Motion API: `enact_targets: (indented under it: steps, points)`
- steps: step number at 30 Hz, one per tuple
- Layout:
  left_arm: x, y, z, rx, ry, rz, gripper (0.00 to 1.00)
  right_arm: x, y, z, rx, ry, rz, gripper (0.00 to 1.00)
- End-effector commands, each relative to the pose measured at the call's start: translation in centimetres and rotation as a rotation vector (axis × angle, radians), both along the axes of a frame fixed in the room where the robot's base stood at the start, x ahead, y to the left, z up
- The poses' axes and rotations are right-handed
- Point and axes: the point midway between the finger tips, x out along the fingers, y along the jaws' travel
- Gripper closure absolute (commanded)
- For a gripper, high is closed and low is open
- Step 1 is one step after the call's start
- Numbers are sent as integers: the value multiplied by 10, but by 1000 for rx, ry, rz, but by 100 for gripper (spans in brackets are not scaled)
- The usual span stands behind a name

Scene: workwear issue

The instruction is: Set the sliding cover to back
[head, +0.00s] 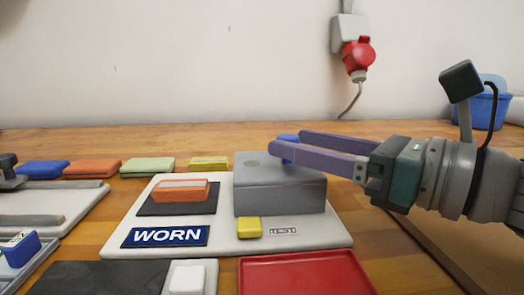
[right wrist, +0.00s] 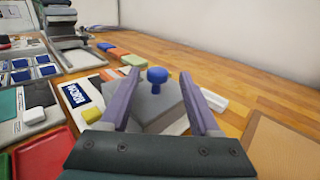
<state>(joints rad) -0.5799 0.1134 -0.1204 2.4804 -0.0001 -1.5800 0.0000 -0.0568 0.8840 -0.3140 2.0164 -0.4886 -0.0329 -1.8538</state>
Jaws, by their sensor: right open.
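A grey box with a flat grey cover (head: 265,167) stands on a white board, and a blue knob (head: 288,138) rises from the cover. In the right wrist view the blue knob (right wrist: 157,75) stands upright on the grey top (right wrist: 155,105). My right gripper (head: 289,143) reaches in from the right over the box. Its two purple fingers are apart, with the knob between them near the tips. In the right wrist view the open fingers (right wrist: 160,80) show gaps on both sides of the knob. My left gripper is not in view.
The white board (head: 120,246) also bears a WORN label (head: 165,236), an orange block (head: 181,191) and a yellow block (head: 249,227). A red tray (head: 305,275) lies in front. Several coloured pads lie behind at left. A blue bucket (head: 488,108) stands at the back right.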

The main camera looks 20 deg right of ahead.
Motion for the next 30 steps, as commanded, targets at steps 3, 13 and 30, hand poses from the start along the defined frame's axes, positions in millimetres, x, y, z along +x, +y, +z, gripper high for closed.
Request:
enact_targets:
  steps: [3,13,30]
  points:
    - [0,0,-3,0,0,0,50,-16,-8,-3,0,4,0,37]
    - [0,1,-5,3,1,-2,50,-52,-28,-1,1,4,0,37]
    - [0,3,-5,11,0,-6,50,-67,-37,0,0,0,0,37]
